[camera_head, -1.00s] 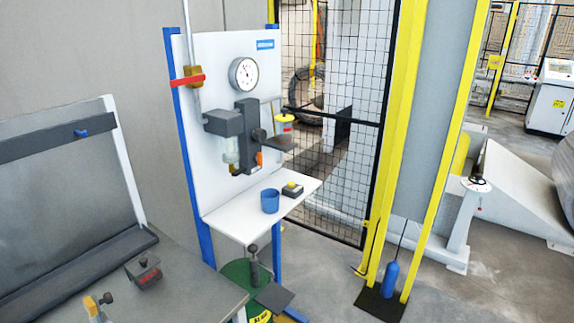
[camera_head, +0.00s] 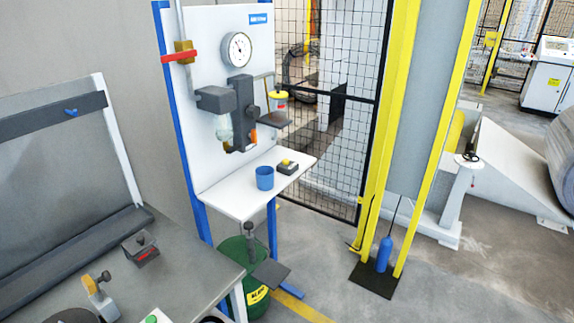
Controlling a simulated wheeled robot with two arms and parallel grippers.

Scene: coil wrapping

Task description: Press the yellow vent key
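A small dark box with a yellow button on top, which looks like the yellow vent key (camera_head: 286,162), sits on the white shelf (camera_head: 232,203) of the blue-framed panel stand. A blue cup (camera_head: 265,178) stands just left of it on the same shelf. Above, a round gauge (camera_head: 238,49) and a dark grey fixture (camera_head: 240,112) with a clear bowl are mounted on the white panel. A yellow-capped container (camera_head: 279,98) shows by the fixture's right side. Neither of my grippers is in view, and nothing touches the yellow button.
A grey workbench (camera_head: 190,275) with small fixtures fills the lower left. A green drum (camera_head: 236,262) stands under the shelf. A black mesh fence (camera_head: 335,150) and yellow posts (camera_head: 388,130) rise behind and to the right.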

